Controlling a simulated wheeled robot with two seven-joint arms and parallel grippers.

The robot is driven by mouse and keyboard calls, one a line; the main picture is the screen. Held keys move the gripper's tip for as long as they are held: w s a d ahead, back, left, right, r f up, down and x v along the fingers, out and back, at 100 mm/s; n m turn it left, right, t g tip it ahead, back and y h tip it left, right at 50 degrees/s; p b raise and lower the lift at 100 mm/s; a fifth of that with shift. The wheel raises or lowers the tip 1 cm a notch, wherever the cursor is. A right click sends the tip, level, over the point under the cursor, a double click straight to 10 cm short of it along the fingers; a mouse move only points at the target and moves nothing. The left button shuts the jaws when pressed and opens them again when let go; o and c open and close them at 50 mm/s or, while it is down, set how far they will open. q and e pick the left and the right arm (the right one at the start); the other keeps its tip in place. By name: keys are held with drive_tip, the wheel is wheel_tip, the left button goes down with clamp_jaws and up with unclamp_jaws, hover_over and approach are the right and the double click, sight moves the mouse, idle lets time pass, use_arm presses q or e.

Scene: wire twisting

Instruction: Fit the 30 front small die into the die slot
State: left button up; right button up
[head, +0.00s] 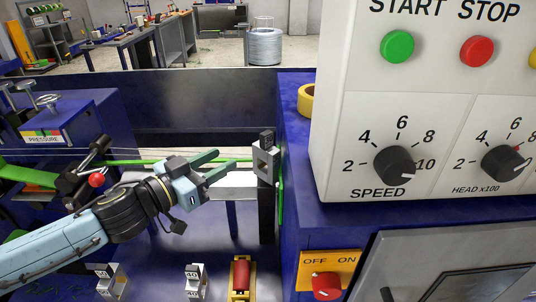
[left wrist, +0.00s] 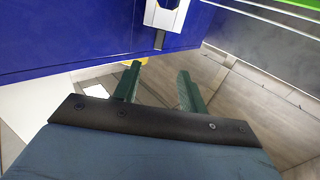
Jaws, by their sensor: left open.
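A grey block with a square opening (head: 264,163) and a dark marked top sits upright on a dark post (head: 267,212) beside the blue machine body. Its marking is too small to read, so I cannot tell if it is the 30 die; the slot itself is not clearly visible. My left gripper (head: 226,162) is open and empty just left of this block, with its green fingers pointing toward it and apart from it. The left wrist view shows both fingers (left wrist: 158,88) spread with nothing between them. A pale piece (left wrist: 166,15) lies beyond them. My right gripper is not seen.
Two small grey blocks, one marked 40 (head: 195,282) and one at the lower left (head: 108,281), stand near a red cylinder in a yellow holder (head: 241,278). The control box (head: 430,150) rises at right. A green bar (head: 150,162) runs behind my gripper.

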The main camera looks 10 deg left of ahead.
sight(262, 140)
use_arm(q)
drive_tip(key=p+x, duration=0.1)
drive_tip(key=x, duration=0.6)
drive_tip(key=shift+d, duration=0.1)
drive_tip(key=shift+w+d, duration=0.2)
drive_tip(key=shift+w, duration=0.1)
drive_tip(key=x, duration=0.5)
drive_tip(key=shift+s+f, duration=0.1)
drive_tip(key=shift+f, duration=0.2)
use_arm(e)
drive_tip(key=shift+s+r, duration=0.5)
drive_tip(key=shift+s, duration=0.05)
use_arm(q)
drive_tip(key=shift+c, duration=0.3)
clamp_jaws()
